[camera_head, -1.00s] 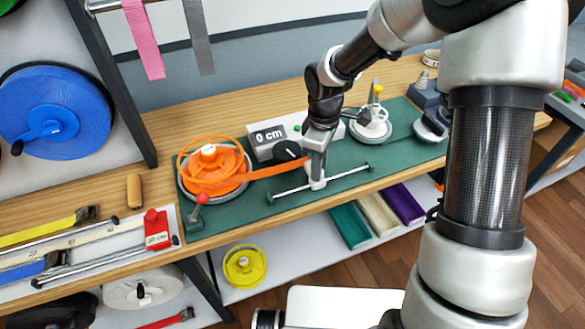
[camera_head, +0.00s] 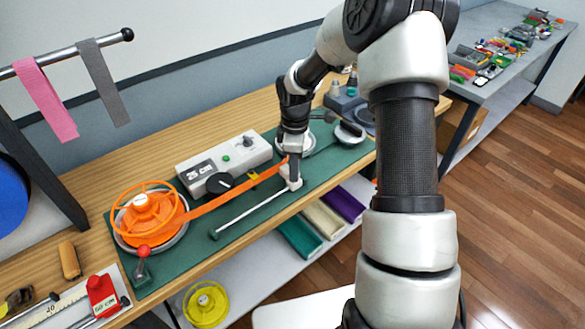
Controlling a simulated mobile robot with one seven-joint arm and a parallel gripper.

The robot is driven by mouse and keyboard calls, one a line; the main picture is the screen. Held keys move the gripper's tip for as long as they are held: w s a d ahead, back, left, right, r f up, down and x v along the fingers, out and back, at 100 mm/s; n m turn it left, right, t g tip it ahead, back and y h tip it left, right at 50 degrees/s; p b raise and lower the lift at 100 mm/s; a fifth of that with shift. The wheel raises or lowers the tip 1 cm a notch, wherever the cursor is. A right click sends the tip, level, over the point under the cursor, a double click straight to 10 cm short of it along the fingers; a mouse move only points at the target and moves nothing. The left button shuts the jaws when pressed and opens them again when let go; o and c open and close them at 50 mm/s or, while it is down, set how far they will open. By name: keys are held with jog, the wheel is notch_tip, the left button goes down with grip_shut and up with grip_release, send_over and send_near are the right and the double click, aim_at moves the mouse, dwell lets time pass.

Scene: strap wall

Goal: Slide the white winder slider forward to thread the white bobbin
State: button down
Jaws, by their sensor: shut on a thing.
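The white winder slider (camera_head: 291,184) sits near the right end of a thin rail (camera_head: 250,209) along the front of the green mat. My gripper (camera_head: 294,171) points down and is shut on the slider's upright part; the fingers hide most of that part. An orange strap (camera_head: 225,197) runs taut from the orange bobbin (camera_head: 143,213) at the left to the slider.
A grey counter box (camera_head: 224,164) reading 25 cm, with a black dial, stands behind the strap. A red-knobbed lever (camera_head: 143,256) is at the mat's front left. Grey parts (camera_head: 344,100) stand behind my arm. The rail's left side is clear.

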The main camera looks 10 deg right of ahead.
jog(key=shift+w+d, duration=0.15)
jog(key=shift+d, duration=0.1)
jog(key=c, duration=1.5)
grip_release()
jog(key=shift+r+p, duration=0.3)
jog(key=shift+r, duration=8.45)
